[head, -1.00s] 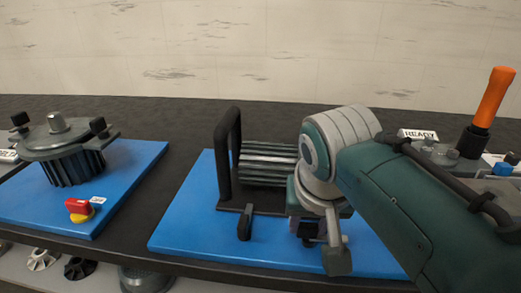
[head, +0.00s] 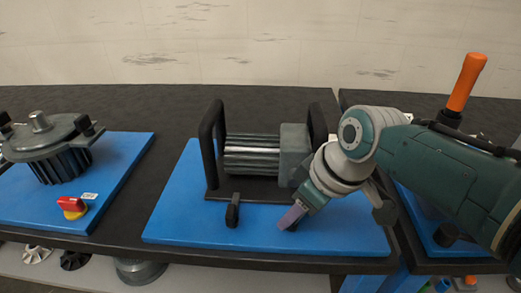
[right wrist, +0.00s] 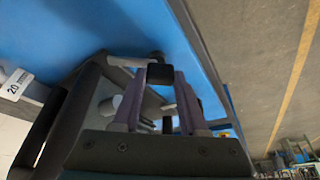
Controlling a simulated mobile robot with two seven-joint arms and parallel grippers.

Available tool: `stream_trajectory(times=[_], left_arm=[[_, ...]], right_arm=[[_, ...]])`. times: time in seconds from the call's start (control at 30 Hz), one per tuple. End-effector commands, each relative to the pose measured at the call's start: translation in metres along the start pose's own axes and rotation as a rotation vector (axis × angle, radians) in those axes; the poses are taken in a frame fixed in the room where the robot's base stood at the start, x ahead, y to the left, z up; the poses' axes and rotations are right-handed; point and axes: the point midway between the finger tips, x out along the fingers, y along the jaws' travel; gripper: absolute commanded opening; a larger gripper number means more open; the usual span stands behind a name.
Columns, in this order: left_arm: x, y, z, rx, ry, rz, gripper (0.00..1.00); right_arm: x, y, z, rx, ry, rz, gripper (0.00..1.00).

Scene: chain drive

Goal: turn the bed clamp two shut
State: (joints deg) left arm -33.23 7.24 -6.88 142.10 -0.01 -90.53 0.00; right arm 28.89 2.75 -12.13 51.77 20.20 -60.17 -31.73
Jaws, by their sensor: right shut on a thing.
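A motor (head: 252,153) lies in a black frame with two upright handles on a blue plate (head: 180,226). One black clamp lever (head: 232,211) stands at the frame's front left, with no gripper on it. A second black clamp lever (head: 294,225) is at the front right, mostly hidden by my right gripper (head: 289,218). That gripper reaches down and left, its purple fingers around this lever. In the right wrist view, the black lever end (right wrist: 160,74) sits between the fingers of my right gripper (right wrist: 158,85). My left gripper is not in view.
A finned housing (head: 60,150) and a red and yellow switch (head: 72,207) sit on another blue plate at left. An orange handle (head: 466,82) stands at right behind my arm. A label (right wrist: 16,84) shows in the wrist view. The table between the two plates is clear.

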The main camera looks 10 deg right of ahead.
Motion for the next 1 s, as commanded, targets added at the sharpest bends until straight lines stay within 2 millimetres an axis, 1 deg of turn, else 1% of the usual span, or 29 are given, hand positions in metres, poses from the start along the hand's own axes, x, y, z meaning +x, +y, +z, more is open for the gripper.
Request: stream_trajectory(times=[0.2,0.5,0.8,1.0], left_arm=[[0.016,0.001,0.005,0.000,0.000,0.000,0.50],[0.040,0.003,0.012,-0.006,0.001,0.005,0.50],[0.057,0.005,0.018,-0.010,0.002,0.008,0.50],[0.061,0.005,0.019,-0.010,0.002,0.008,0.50]], right_arm=[[0.003,0.003,0.003,-0.189,-0.001,-0.075,0.00],[0.004,0.005,0.003,-0.426,0.000,-0.172,0.00],[0.002,0.005,0.003,-0.577,-0.001,-0.236,0.00],[0.001,0.005,0.002,-0.623,-0.002,-0.255,0.00]])
